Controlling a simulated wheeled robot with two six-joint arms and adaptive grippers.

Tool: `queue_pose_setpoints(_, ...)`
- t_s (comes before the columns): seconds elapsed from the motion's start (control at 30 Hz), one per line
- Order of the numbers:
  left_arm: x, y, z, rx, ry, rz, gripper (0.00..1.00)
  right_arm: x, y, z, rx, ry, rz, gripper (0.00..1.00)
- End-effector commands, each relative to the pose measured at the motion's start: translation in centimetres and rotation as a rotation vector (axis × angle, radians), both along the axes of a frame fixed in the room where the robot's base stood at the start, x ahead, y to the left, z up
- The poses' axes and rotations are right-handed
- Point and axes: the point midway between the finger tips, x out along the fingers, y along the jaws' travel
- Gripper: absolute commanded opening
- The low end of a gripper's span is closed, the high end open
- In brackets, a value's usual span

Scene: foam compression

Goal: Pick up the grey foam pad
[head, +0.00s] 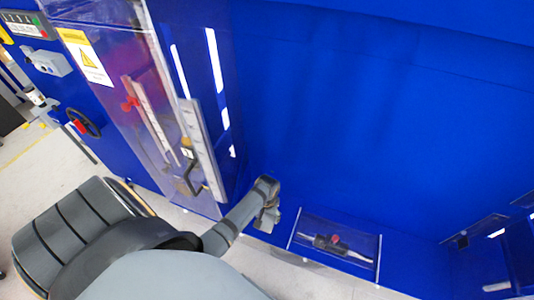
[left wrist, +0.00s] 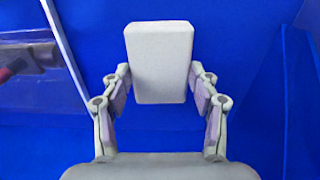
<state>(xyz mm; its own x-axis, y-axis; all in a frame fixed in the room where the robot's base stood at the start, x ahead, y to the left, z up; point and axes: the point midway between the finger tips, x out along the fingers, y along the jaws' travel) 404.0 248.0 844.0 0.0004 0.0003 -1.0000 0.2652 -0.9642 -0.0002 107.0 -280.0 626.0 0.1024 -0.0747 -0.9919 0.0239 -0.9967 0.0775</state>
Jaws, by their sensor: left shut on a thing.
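A light grey foam pad (left wrist: 160,60), a pale block with rounded edges, stands upright in the left wrist view. My left gripper (left wrist: 160,80) is shut on it, one finger against each side near its lower half. In the head view my left gripper (head: 267,219) is small, at the end of my arm in front of the blue machine's lower part. I cannot make out the pad there. My right gripper is not in view.
A large blue machine wall (head: 350,110) fills the right and back. A clear door (head: 135,100) with a handle stands at the left. A transparent-covered compartment (head: 362,263) with a red-marked part lies right of my left gripper. Pale floor (head: 65,170) shows at the left.

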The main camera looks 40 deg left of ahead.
Motion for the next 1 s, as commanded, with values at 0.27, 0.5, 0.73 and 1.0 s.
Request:
queue_pose_setpoints(0.27,0.1,0.0,2.8,0.001,-0.004,0.0,0.39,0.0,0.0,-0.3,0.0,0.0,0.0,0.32)
queue_pose_setpoints(0.5,0.1,0.0,8.0,0.0,-0.004,0.0,0.39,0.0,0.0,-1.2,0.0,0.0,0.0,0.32)
queue_pose_setpoints(0.73,0.0,0.0,10.0,0.001,0.0,0.0,0.39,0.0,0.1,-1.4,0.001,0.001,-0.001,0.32)
queue_pose_setpoints(1.0,0.0,0.0,10.0,0.0,0.0,0.0,0.51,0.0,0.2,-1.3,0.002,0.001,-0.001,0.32)
